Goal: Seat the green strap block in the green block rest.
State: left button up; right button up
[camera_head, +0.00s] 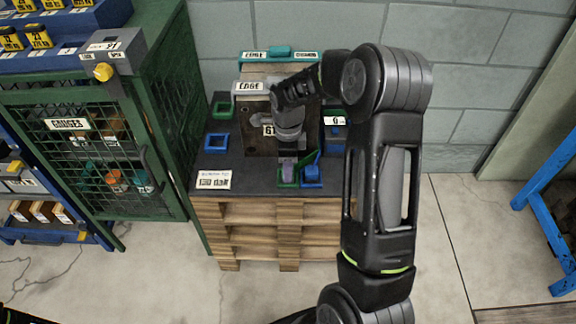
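My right arm reaches over the dark-topped pallet stand, and its gripper (290,142) points down in front of the brown mould block (260,143). The fingertips are too small and dark to read. Just below them, a greyish-purple piece (288,167) stands at a green square frame (287,183) at the front edge; I cannot tell whether the gripper touches it. Another green square frame (222,109) lies empty at the back left. I cannot tell which piece is the green strap block. My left gripper is out of view.
A blue block (311,168) stands at a blue frame right beside the front green frame. An empty blue frame (215,142) lies at the left. A green mesh cabinet (85,150) stands left, a block wall (480,80) behind. My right arm hides the stand's right side.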

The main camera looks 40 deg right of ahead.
jog(key=shift+o, duration=1.3)
notch_tip(320, 180, up, 8)
jog(key=shift+f+p, duration=0.1)
jog(key=shift+p, duration=0.35)
